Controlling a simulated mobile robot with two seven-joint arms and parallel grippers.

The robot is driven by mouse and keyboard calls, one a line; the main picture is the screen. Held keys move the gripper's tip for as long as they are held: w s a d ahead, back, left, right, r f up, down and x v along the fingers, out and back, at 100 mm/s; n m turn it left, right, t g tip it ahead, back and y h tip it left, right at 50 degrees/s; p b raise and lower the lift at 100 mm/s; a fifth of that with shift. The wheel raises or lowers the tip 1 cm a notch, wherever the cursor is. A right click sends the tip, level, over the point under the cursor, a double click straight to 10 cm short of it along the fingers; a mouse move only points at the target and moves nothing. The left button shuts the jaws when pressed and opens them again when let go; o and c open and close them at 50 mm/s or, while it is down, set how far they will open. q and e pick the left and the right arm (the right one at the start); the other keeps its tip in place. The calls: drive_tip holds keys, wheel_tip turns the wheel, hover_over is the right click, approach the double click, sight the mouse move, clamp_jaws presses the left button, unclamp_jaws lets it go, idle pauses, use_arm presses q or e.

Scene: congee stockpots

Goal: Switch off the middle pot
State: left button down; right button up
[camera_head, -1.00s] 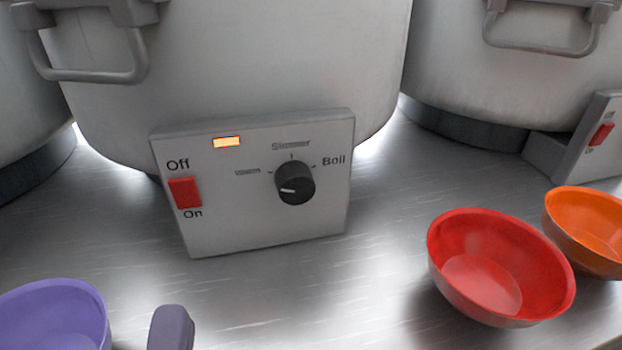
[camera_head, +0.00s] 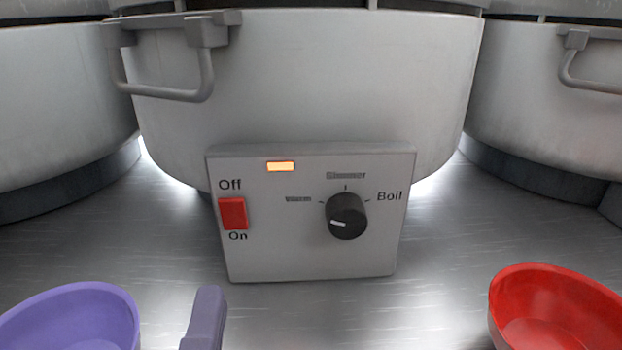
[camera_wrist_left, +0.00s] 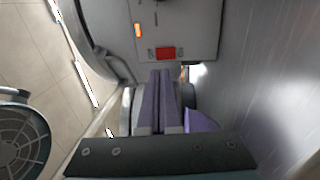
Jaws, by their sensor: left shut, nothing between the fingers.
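The middle pot (camera_head: 310,80) is a large grey stockpot with a control panel (camera_head: 290,255) at its front. The panel has a red switch (camera_head: 233,213) between the labels Off and On, a lit orange lamp (camera_head: 281,166) and a black knob (camera_head: 347,216). My left gripper (camera_head: 207,308) shows as a purple-grey finger below the switch, apart from the panel. In the left wrist view my left gripper (camera_wrist_left: 160,80) is shut and empty, its fingertips just below the red switch (camera_wrist_left: 166,54). My right gripper is not in view.
A purple bowl (camera_head: 75,315) stands at the lower left and a red bowl (camera_head: 560,305) at the lower right. Other pots stand at left (camera_head: 60,100) and right (camera_head: 550,110). The metal counter (camera_head: 450,240) is clear around the panel.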

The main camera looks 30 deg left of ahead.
sight(234, 208)
use_arm(q)
drive_tip(key=x, duration=0.8)
drive_tip(key=shift+w+a+p, duration=0.15)
drive_tip(key=shift+w+p, duration=0.05)
drive_tip(key=shift+p, duration=0.15)
